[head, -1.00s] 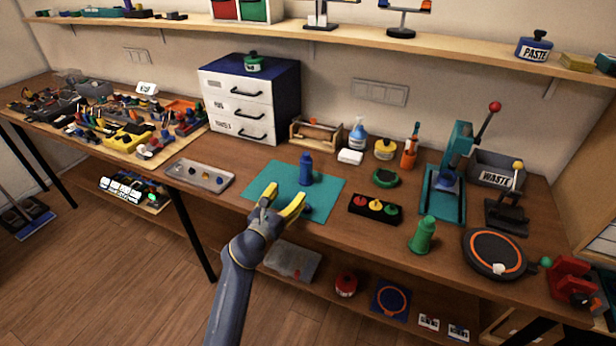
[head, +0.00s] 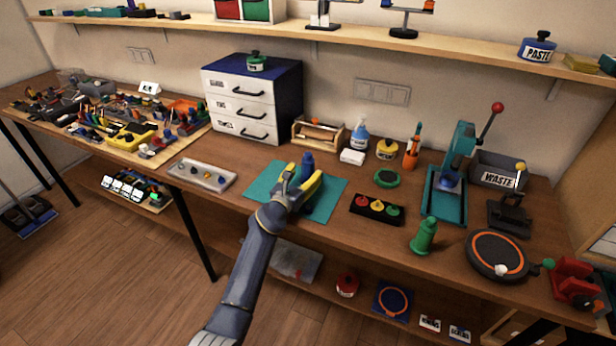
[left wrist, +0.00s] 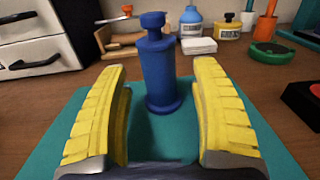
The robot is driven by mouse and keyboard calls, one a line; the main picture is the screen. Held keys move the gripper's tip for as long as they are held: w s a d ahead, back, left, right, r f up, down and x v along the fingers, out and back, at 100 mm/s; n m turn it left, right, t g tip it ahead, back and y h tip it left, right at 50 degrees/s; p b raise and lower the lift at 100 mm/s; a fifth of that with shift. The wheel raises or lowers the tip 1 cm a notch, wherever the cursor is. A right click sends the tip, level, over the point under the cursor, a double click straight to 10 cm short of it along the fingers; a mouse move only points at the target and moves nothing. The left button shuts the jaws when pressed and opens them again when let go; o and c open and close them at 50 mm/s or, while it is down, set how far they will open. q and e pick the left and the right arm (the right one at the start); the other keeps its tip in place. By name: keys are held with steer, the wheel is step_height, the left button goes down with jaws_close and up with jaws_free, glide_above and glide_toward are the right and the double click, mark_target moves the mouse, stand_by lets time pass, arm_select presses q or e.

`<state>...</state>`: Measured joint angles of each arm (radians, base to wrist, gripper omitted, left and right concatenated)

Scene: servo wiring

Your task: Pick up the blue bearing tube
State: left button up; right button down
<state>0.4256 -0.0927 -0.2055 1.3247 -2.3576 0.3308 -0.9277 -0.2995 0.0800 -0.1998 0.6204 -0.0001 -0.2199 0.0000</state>
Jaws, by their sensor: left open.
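The blue bearing tube (head: 307,161) stands upright on the teal mat (head: 262,190). Its lower part is hidden behind my gripper in the head view. In the left wrist view the tube (left wrist: 160,70) stands ahead, between the lines of the two yellow fingers, with its base on the mat (left wrist: 60,125). My left gripper (head: 304,180) is open and empty, close in front of the tube. The fingers (left wrist: 160,85) show one at each side, apart from the tube. My right gripper is not in view.
A black block with coloured knobs (head: 376,208) lies right of the mat, and a grey tray (head: 202,176) lies left of it. A green bottle-like piece (head: 424,236) stands farther right. Behind are a wooden rack (head: 318,134), a white block (head: 352,157) and a drawer cabinet (head: 250,100).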

arm_select(q)
steer(key=shift+x, duration=1.45)
steer(key=c, duration=1.3)
